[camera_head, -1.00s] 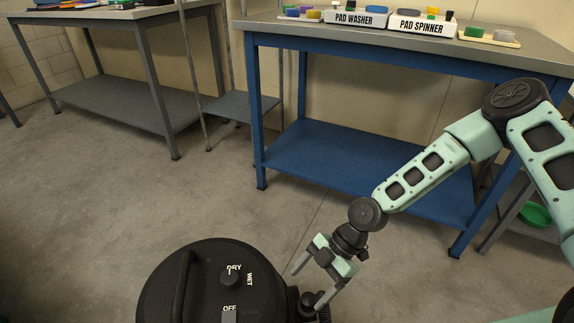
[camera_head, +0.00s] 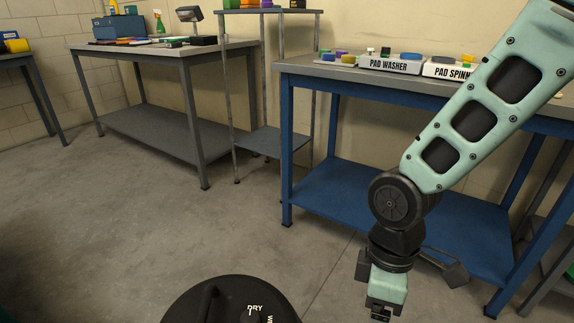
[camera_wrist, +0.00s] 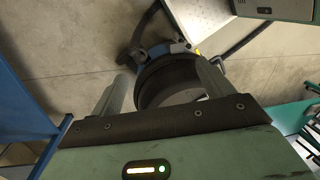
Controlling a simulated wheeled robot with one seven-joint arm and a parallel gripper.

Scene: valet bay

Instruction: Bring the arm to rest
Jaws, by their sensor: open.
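My gripper (camera_head: 380,307) hangs at the end of my raised mint-green arm, pointing down, right of the middle in the head view. In the wrist view its two fingers (camera_wrist: 158,88) stand apart with nothing held between them. The black round vacuum head (camera_head: 232,303) with DRY and WET lettering shows at the bottom of the head view, left of my gripper and apart from it. In the wrist view a dark round thing lies beyond the fingers; I cannot tell clearly what it is.
The blue workbench (camera_head: 300,150) with PAD WASHER (camera_head: 388,66) and pad spinner boxes stands behind my arm. A grey table (camera_head: 190,100) and a narrow shelf stand (camera_head: 262,140) are at the left. Concrete floor (camera_head: 110,225) is clear at the left front.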

